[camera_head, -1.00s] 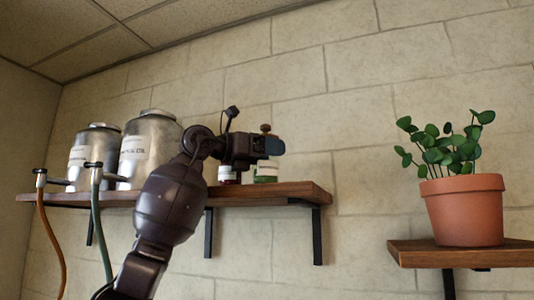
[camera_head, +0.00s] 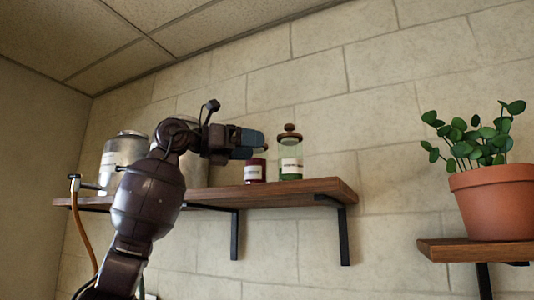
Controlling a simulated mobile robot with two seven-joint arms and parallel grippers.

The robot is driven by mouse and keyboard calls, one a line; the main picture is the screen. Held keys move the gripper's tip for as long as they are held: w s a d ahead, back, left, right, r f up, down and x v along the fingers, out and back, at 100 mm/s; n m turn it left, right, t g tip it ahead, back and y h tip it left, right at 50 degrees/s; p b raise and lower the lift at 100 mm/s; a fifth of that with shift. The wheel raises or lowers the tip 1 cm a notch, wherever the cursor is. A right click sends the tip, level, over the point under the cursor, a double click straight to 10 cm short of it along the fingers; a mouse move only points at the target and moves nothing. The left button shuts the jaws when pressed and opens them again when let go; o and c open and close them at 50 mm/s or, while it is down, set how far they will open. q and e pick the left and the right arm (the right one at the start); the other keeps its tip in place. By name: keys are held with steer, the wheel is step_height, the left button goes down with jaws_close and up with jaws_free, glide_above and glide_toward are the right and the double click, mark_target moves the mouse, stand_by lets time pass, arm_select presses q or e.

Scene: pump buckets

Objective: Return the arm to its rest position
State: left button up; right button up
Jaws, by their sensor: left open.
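My left gripper (camera_head: 248,143) is at the end of my dark arm, which rises from the lower left of the head view. It is open, and I see nothing held in it. It is raised in front of the wooden shelf, and its tip overlaps the top of a red labelled jar (camera_head: 255,172) in the picture. I cannot tell the gap in depth. A green glass jar (camera_head: 290,165) with a dark knobbed lid stands just right of it. My right gripper is not in view.
The wooden shelf (camera_head: 325,188) on black brackets also bears metal canisters (camera_head: 129,150), one largely hidden by my arm. An orange hose (camera_head: 82,235) hangs at left from a tap. A potted plant (camera_head: 492,203) stands on a lower right shelf (camera_head: 470,250). Bare wall lies between the shelves.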

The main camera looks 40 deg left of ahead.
arm_select(q)
steer(key=shift+s+a, duration=0.35)
steer(key=shift+s, duration=0.3)
